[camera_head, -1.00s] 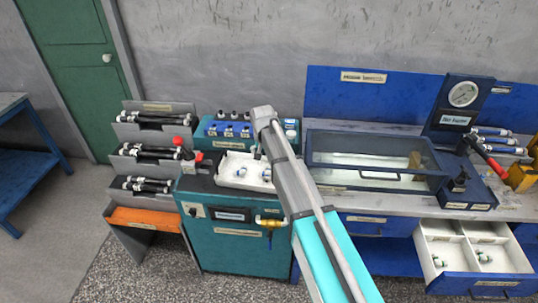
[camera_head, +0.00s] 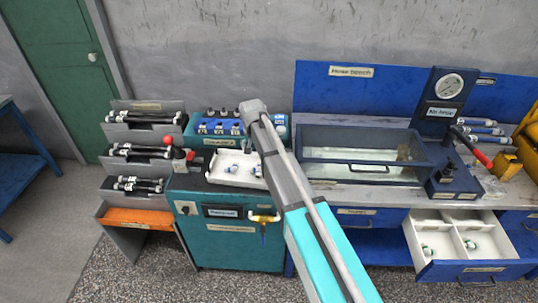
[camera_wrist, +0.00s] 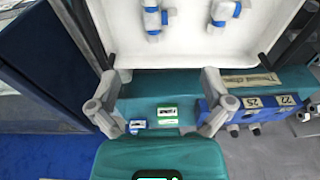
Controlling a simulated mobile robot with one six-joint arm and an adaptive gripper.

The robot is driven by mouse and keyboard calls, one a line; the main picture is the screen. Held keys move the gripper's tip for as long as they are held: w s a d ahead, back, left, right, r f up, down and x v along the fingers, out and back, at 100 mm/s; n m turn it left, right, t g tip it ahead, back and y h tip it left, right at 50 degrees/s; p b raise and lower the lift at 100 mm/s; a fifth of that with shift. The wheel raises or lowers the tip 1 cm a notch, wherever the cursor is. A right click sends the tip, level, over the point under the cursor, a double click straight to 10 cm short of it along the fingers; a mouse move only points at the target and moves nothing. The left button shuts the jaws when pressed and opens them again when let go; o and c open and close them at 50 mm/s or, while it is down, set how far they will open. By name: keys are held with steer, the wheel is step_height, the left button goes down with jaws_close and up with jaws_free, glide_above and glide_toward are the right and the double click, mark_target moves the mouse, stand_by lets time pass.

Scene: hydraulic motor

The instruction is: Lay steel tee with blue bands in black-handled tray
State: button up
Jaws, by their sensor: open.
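The white tray (camera_head: 216,180) sits on top of the teal cabinet, partly behind my arm. In the wrist view the tray (camera_wrist: 190,48) fills the top, with dark bars at its sides that look like its handles. Two steel tees with blue bands lie apart inside it, a left one (camera_wrist: 154,18) and a right one (camera_wrist: 222,12). Small pieces in the tray (camera_head: 232,168) also show in the head view, too small to tell apart. My gripper (camera_wrist: 161,86) is open and empty, its fingers spread just short of the tray's near edge in the picture. Its fingers are hidden in the head view.
A blue rack of fittings (camera_head: 220,128) stands behind the tray. A glass-lidded basin (camera_head: 360,158) stands right of my arm. An open drawer (camera_head: 470,268) at right holds small fittings. Stepped hose shelves (camera_head: 140,150) are at left. A red knob (camera_head: 167,140) rises beside the tray.

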steer(key=s+d+g, duration=0.1)
steer(key=s+d, duration=2.3)
steer(key=d, duration=0.1)
steer(key=shift+s+n, duration=0.35)
steer(key=shift+n, duration=0.05)
steer(key=c, duration=0.6)
